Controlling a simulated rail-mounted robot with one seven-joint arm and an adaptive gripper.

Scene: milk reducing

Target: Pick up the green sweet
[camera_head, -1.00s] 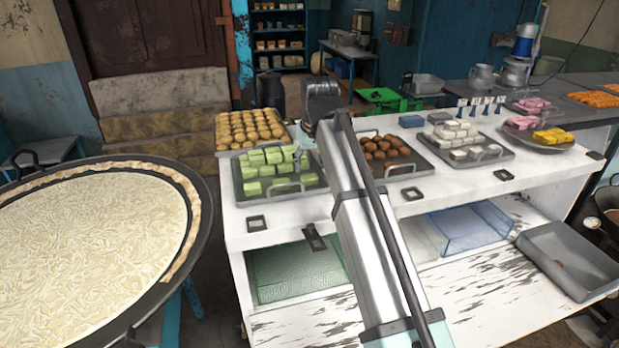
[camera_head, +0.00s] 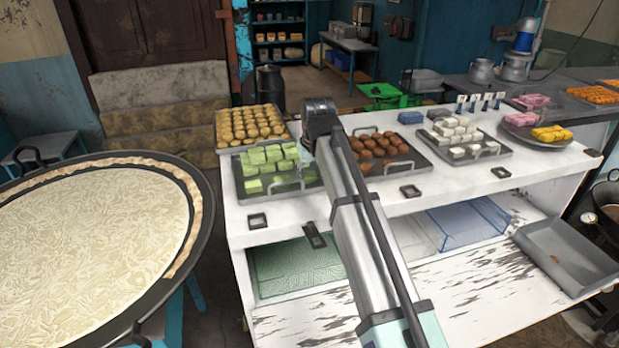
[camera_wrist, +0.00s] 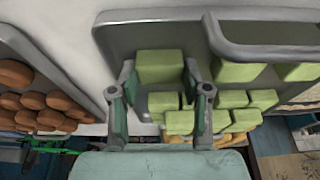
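Several green sweets (camera_head: 268,160) lie on a grey metal tray (camera_head: 240,199) at the left front of the white counter. In the wrist view, my gripper (camera_wrist: 159,72) is open, with its two fingers apart over the tray. One green sweet (camera_wrist: 160,66) shows between the fingertips, at the tray's edge. The fingers seem to flank it; I cannot tell whether they touch it. Other green sweets (camera_wrist: 238,72) lie close by, to the right and below it in the picture. In the head view, my arm hides most of my gripper at the right side of the tray.
A tray of brown sweets (camera_head: 376,145) stands right beside the green ones. Yellow-brown sweets (camera_head: 249,123) sit behind. The tray's raised handle (camera_wrist: 262,45) is near my right finger. White sweets (camera_head: 460,132) are farther right. A large round pan (camera_head: 90,250) stands left of the counter.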

